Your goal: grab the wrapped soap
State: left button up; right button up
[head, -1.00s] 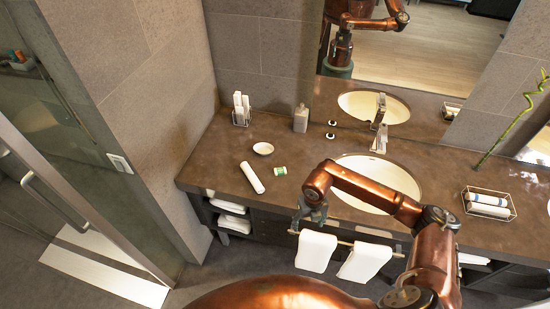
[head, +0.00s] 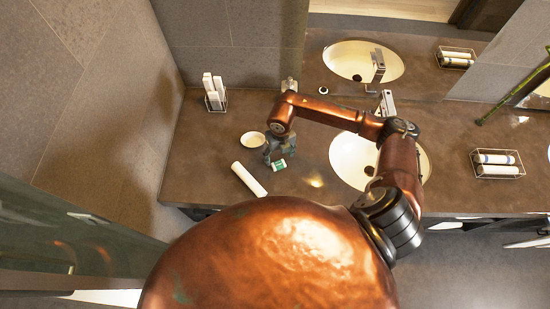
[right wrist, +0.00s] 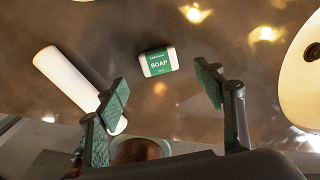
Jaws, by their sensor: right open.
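The wrapped soap (right wrist: 158,62) is a small white block with a green label reading SOAP. It lies flat on the brown vanity counter. In the head view the soap (head: 279,165) sits just below my right gripper (head: 275,155). In the right wrist view my right gripper (right wrist: 165,88) is open and empty, with its two fingers apart. The soap shows beyond the fingertips, between them and nearer the left finger. I see no contact between finger and soap. My left gripper is not in view.
A white rolled tube-shaped item (head: 249,180) lies left of the soap. A small white bowl (head: 252,141) stands behind it. The sink basin (head: 350,160) is to the right. A wire holder (head: 215,98) stands at the back left and a wire basket (head: 497,170) at the right.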

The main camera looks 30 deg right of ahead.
aim_at(279, 164)
jog(key=shift+s+f+p, duration=0.35)
jog(key=shift+s+f, duration=0.25)
jog(key=shift+f, duration=0.05)
jog(key=f, duration=0.1)
jog(key=w+f, duration=0.1)
jog(key=f+p, duration=0.1)
jog(key=shift+w+a, duration=0.15)
jog(key=shift+w, duration=0.15)
jog(key=shift+s+f, duration=0.3)
jog(key=shift+f, duration=0.6)
jog(key=shift+w+f, duration=0.1)
jog(key=shift+w, duration=0.1)
jog(key=shift+c, duration=0.9)
jog(key=shift+s, duration=0.1)
jog(key=c, duration=0.6)
jog(key=shift+c, duration=1.3)
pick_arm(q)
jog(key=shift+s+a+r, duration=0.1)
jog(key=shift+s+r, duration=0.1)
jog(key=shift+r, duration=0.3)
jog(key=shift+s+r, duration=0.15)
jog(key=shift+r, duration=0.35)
